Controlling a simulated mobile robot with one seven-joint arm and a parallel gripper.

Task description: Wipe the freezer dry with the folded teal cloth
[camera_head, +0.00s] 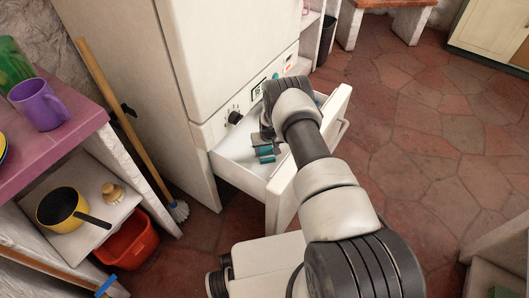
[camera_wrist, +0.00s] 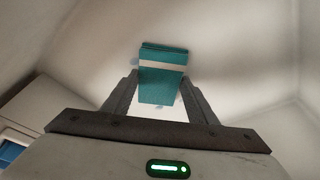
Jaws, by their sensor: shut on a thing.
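The freezer (camera_head: 284,195) is a white pull-out drawer at the bottom of a tall cream appliance, and it stands open. My gripper (camera_head: 264,146) reaches down into it. The folded teal cloth (camera_head: 265,158) is in my gripper, low inside the drawer. In the wrist view the cloth (camera_wrist: 162,88), with a pale stripe across it, sits between the two dark fingers of my gripper (camera_wrist: 161,98). Pale white drawer surfaces surround it. Small bluish patches show beside the cloth; I cannot tell if they are water. Whether the cloth touches the drawer floor is unclear.
A purple mug (camera_head: 38,104) stands on the pink-topped counter at left. Below are a yellow pan (camera_head: 62,208), a small brush (camera_head: 112,192) and a red bucket (camera_head: 128,240). A long-handled broom (camera_head: 135,125) leans beside the appliance. The tiled floor at right is clear.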

